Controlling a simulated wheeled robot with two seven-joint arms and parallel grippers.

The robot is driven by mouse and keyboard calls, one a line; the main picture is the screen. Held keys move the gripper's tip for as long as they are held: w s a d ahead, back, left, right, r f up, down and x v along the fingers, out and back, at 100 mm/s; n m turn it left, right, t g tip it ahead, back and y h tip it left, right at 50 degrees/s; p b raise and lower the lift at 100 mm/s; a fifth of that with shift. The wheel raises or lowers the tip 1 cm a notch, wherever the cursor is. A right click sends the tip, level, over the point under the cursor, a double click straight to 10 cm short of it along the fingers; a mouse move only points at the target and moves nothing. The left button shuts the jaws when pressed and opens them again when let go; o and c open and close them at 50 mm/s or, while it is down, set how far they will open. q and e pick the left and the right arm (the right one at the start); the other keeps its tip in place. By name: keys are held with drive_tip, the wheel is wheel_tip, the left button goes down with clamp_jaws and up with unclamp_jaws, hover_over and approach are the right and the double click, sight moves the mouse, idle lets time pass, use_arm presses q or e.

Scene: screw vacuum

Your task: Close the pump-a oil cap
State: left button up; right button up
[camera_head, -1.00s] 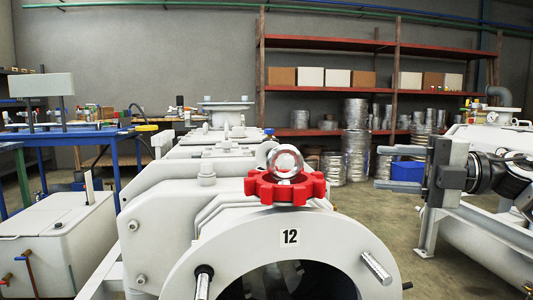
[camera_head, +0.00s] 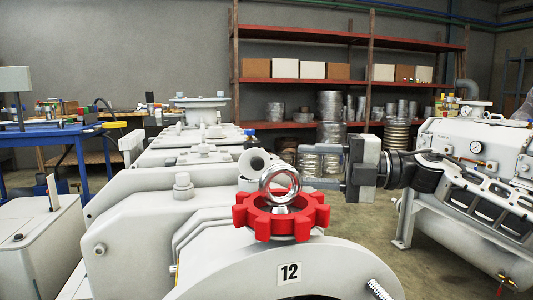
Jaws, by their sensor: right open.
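A red lobed cap (camera_head: 281,218) with an upright shiny metal ring (camera_head: 281,185) sits on top of the white pump housing (camera_head: 205,230), in the lower middle of the head view. I cannot tell how tightly it is seated. My right gripper (camera_head: 310,166) comes in from the right, above and to the right of the cap. Its two grey fingers point left and stand apart, with nothing between them. In the picture the fingers lie close to the ring, but I see no contact. My left gripper is not in view.
A white round pipe end (camera_head: 257,163) rises just behind the cap. Another white machine with gauges (camera_head: 480,150) stands at right. A blue bench (camera_head: 50,135) is at left. Red shelves (camera_head: 300,84) stand at the back.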

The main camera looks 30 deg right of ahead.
sight(266, 164)
drive_tip(key=shift+w+a+r+p, duration=0.3)
drive_tip(key=shift+w+a+p, duration=0.15)
drive_tip(key=shift+a+p, duration=0.15)
drive_tip(key=p+x, duration=0.1)
drive_tip(key=x, duration=0.1)
drive_tip(key=p+x, duration=0.1)
drive_tip(key=x, duration=0.2)
drive_tip(key=shift+w+a+f, duration=0.1)
drive_tip(key=shift+f, duration=0.1)
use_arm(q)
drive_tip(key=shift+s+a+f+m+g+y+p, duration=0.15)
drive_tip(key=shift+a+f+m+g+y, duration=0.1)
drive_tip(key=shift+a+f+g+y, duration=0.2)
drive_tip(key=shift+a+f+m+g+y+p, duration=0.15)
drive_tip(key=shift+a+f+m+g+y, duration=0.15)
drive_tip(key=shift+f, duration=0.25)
use_arm(e)
drive_tip(key=shift+x, duration=0.8)
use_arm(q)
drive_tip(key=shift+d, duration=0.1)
use_arm(e)
drive_tip(key=shift+f, duration=0.2)
clamp_jaws()
